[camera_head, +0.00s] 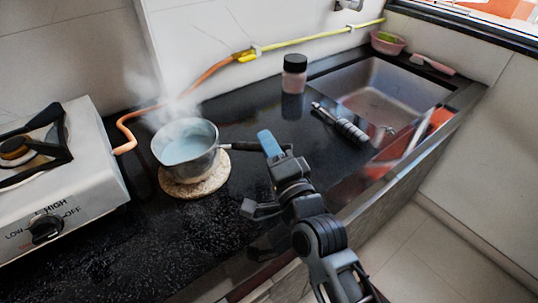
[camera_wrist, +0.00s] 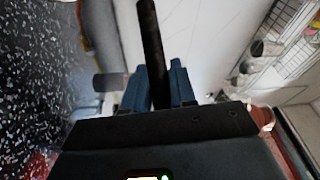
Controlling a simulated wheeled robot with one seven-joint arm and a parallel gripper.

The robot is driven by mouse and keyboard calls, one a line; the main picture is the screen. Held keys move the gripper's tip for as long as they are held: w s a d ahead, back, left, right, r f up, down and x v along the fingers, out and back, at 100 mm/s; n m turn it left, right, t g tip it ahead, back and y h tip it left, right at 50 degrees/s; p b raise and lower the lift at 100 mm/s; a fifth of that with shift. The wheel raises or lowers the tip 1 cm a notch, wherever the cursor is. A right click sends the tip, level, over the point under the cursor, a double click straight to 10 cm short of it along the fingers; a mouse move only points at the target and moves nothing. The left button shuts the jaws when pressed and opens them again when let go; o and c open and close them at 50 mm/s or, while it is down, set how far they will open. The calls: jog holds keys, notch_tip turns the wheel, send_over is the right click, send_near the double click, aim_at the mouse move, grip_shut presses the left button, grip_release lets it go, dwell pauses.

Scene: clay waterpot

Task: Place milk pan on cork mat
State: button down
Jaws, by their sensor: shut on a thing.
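The milk pan (camera_head: 186,150) is a steaming grey metal pan with pale bluish liquid inside. It is upright over the round, light brown cork mat (camera_head: 216,180), whose rim shows at the front and right of the pan. I cannot tell whether the pan's base touches the mat or is slightly above it. My gripper (camera_head: 270,145) is to the right of the pan, its blue fingers shut on the end of the dark handle. In the wrist view, the handle (camera_wrist: 152,40) runs between the blue fingers of my gripper (camera_wrist: 158,85); the pan's body is out of that view.
A white gas stove (camera_head: 62,190) stands left, with an orange hose (camera_head: 128,125) behind the pan. A dark-lidded jar (camera_head: 294,75) and a grey cylindrical tool (camera_head: 342,122) are to the right, near the sink (camera_head: 385,90). The black counter (camera_head: 150,235) is clear in front.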

jog(key=shift+f, duration=0.65)
jog(key=c, duration=0.9)
grip_release()
jog(key=b+v, duration=0.1)
jog(key=v, duration=0.9)
jog(key=shift+s+d+f+b, duration=0.1)
jog(key=shift+s+f+b, duration=0.05)
jog(key=shift+s+b, duration=0.2)
jog(key=shift+s+d, duration=0.25)
jog(key=shift+s, duration=0.35)
